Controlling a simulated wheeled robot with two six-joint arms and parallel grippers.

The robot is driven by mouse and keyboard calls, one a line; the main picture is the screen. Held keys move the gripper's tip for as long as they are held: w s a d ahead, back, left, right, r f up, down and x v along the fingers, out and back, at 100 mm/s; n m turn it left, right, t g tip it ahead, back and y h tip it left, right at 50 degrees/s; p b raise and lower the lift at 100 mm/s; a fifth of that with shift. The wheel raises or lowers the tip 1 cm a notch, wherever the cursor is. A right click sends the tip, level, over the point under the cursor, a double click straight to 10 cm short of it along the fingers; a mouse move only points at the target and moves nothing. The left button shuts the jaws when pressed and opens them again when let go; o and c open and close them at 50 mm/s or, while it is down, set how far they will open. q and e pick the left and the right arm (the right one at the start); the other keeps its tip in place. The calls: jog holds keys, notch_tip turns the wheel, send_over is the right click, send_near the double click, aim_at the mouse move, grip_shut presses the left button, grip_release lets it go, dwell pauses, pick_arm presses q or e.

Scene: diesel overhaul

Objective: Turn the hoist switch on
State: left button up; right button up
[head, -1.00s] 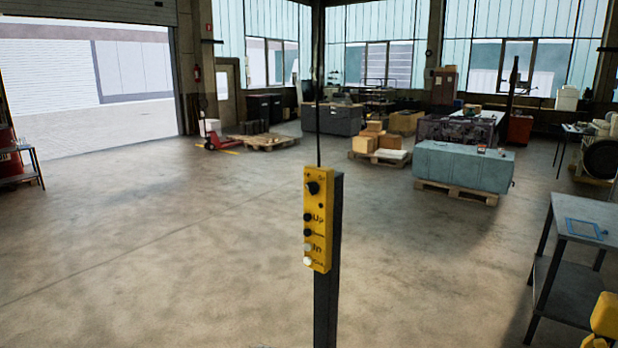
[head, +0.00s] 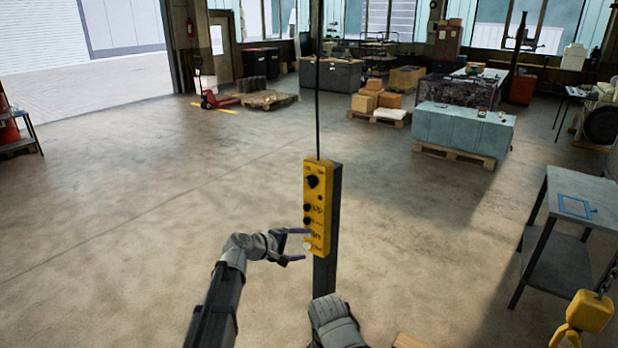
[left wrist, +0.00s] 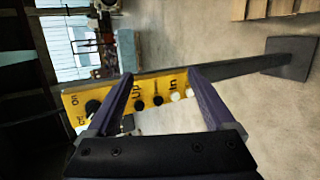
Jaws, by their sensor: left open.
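The yellow hoist control box (head: 318,215) is fixed to a dark upright post (head: 325,285). Its black rotary switch (head: 312,181) is at the top, with black and white buttons below. In the left wrist view the box (left wrist: 70,102) appears sideways, with "On" by the rotary switch (left wrist: 93,107) and "Up" and "In" along the buttons. My left gripper (head: 293,245) is open, its fingers at the left of the box's lower part, below the rotary switch. It holds nothing; whether a finger touches the box is unclear. Part of my right arm shows at the bottom centre, its fingers hidden.
A grey metal table (head: 575,200) stands at the right. A yellow hook block (head: 585,315) hangs by a chain at the lower right. A cable rises from the box. Pallets with boxes (head: 377,105) and a grey-blue block (head: 465,130) stand farther back.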

aim_at(310, 182)
pick_arm(q)
jog(key=w+a+r+n+t+h, duration=0.1)
jog(key=w+a+r+n+t, duration=0.1)
jog(key=w+r+n+t, duration=0.7)
jog(key=shift+w+d+r+n+g, duration=0.15)
jog(key=shift+w+d+g, duration=0.45)
jog(key=shift+w, duration=1.2)
jog(key=shift+w+d+r+n+g, duration=0.1)
jog(key=shift+w+d+n+g, duration=0.2)
jog(key=shift+w+d, duration=1)
jog(key=shift+w+d+r+n+g, duration=0.1)
jog(key=shift+w+d+g, duration=0.3)
jog(key=shift+w, duration=1.85)
jog(key=shift+a, duration=0.1)
jog(key=shift+s, duration=0.1)
jog(key=c, duration=1.4)
